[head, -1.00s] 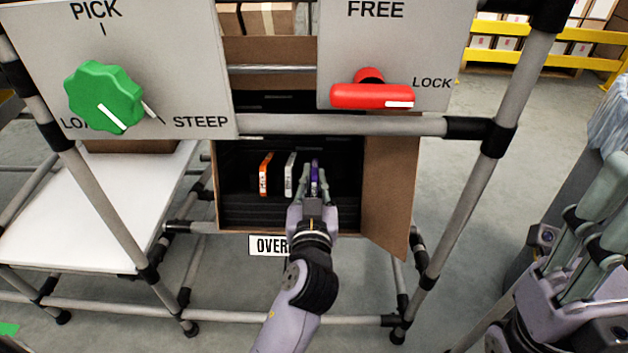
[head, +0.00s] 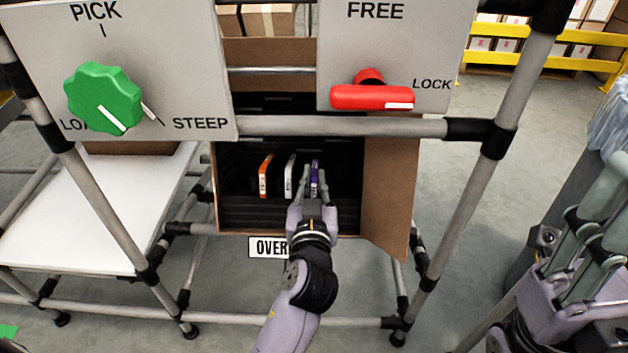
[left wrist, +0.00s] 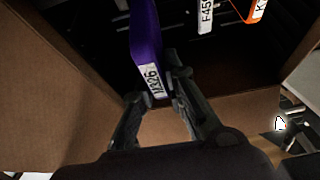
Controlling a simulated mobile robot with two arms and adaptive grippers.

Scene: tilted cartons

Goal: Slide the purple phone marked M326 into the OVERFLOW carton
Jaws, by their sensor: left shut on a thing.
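The purple phone M326 (head: 315,176) stands upright on edge inside the dark-lined OVERFLOW carton (head: 388,190), at the right of two other phones. Its white label also shows on the purple phone in the left wrist view (left wrist: 146,50). My left gripper (head: 312,190) is shut on its near end, at the carton's open front; in the left wrist view the fingers (left wrist: 160,95) flank that end. The far end of the phone and its seat are hidden. My right gripper (head: 600,215) is at the right edge, partly cut off, away from the carton.
A white phone (head: 290,175) and an orange phone (head: 265,175) stand left of the purple one. A pipe rail (head: 340,125) crosses above the opening. A green knob (head: 103,97) and red lever (head: 371,96) are on panels above. A white shelf (head: 90,215) is at left.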

